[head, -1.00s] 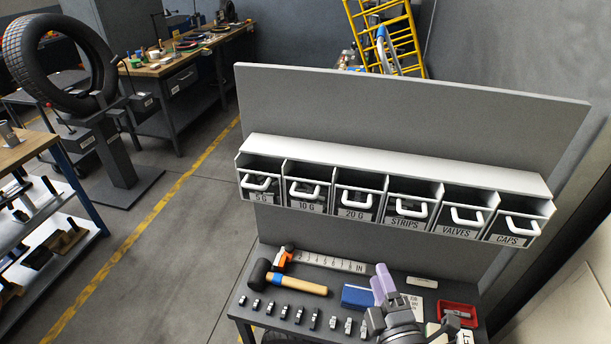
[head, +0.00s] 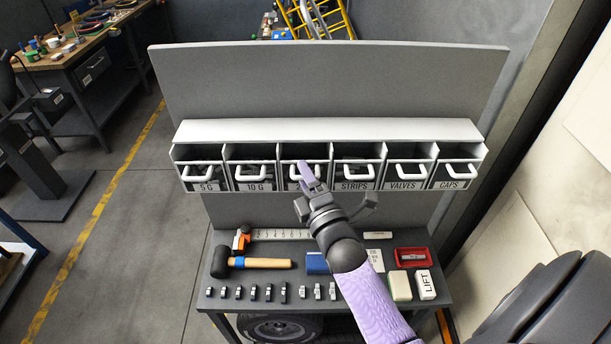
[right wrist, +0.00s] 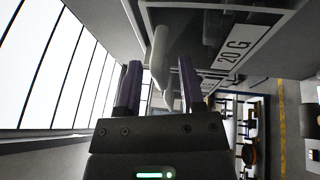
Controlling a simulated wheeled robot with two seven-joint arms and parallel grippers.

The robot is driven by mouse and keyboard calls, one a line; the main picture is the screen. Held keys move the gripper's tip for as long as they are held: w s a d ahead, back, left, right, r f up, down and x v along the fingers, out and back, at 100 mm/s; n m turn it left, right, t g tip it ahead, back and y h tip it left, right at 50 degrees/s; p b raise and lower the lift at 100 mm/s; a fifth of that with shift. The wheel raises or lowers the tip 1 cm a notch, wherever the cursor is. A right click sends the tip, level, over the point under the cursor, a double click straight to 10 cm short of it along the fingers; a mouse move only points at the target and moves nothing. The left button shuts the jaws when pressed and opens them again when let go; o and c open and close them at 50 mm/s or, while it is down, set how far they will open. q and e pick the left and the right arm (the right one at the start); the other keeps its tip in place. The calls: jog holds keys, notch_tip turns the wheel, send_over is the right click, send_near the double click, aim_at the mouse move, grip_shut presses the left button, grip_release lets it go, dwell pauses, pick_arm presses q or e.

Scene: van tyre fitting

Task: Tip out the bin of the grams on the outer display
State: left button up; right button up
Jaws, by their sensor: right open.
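A row of open-fronted bins with white handles hangs on a grey panel. They include the 5 G bin (head: 201,171), the 10 G bin (head: 250,171) and the 20 G bin (head: 296,150). My right gripper (head: 308,174) is at the front of the 20 G bin and covers most of its label. In the right wrist view, my right gripper (right wrist: 158,82) is open, with the white handle (right wrist: 160,50) showing between its fingers and the 20 G label (right wrist: 235,48) beside it. I cannot tell whether they touch. No readable display is in view. My left gripper is not in view.
The strips bin (head: 355,172), valves bin (head: 406,172) and caps bin (head: 456,172) are to the right. The bench (head: 215,262) below holds a black mallet (head: 221,260), a ruler (head: 283,234), a red tray (head: 411,249) and several small weights.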

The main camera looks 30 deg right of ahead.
jog(key=shift+c, duration=0.3)
grip_shut()
dwell(1.1)
